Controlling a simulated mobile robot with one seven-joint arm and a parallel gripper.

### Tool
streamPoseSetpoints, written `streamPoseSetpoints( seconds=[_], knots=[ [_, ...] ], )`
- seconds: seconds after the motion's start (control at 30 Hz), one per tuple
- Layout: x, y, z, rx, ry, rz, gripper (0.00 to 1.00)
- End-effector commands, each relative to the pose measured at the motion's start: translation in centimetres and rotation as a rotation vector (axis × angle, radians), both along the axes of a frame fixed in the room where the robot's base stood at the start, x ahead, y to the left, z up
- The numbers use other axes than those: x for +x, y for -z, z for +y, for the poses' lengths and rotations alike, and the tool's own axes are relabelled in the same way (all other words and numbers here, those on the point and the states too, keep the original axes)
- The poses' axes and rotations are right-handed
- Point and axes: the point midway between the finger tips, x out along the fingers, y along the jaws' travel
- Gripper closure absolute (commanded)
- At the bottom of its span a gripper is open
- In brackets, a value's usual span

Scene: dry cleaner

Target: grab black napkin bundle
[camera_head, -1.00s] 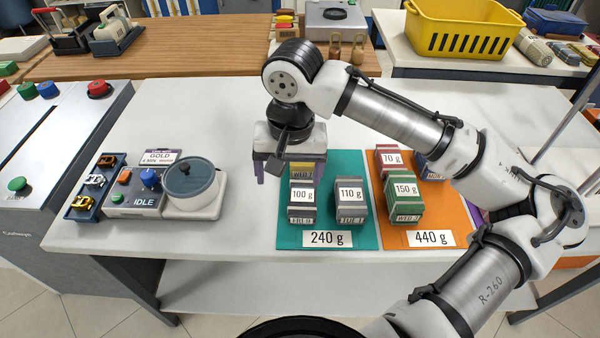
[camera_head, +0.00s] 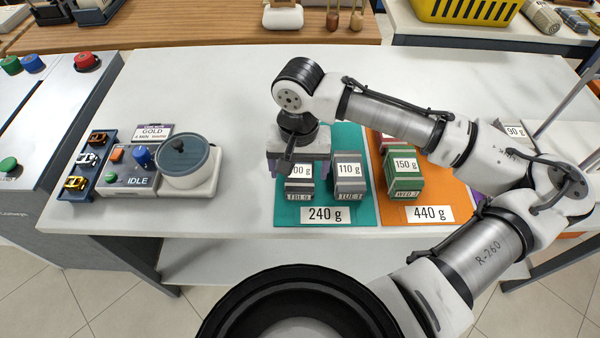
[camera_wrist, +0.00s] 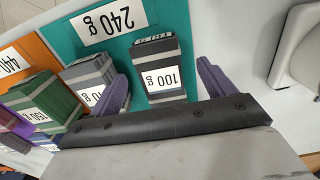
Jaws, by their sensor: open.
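A dark grey-to-black napkin bundle labelled 100 g (camera_head: 299,187) stands on the teal 240 g mat (camera_head: 362,212) and is partly covered by my gripper in the head view. In the wrist view this 100 g bundle (camera_wrist: 172,50) lies between the two purple fingers. My gripper (camera_wrist: 162,72) is open, with one finger on either side of the bundle and a visible gap to each; I cannot tell the exact height. A lighter grey 110 g bundle (camera_head: 350,186) stands just right of it; in the wrist view it is beside one finger (camera_wrist: 92,72).
A green 150 g bundle (camera_head: 404,186) stands on the orange 440 g mat (camera_head: 455,199), with others behind it partly hidden by my arm. A device with a lidded pot (camera_head: 187,165) is at the left. White table between device and teal mat is clear.

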Motion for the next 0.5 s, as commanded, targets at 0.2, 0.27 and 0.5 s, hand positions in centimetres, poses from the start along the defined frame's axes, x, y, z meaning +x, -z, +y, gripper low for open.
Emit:
streamPoseSetpoints(
  seconds=[0.2, 0.27, 0.5],
  knots=[
    [0.5, 3.0, -0.2, -0.002, 0.000, 0.002, 0.18],
    [0.5, 3.7, -0.2, -0.001, 0.000, 0.002, 0.18],
    [0.5, 4.4, -0.2, -0.001, 0.000, 0.000, 0.18]
  ],
)
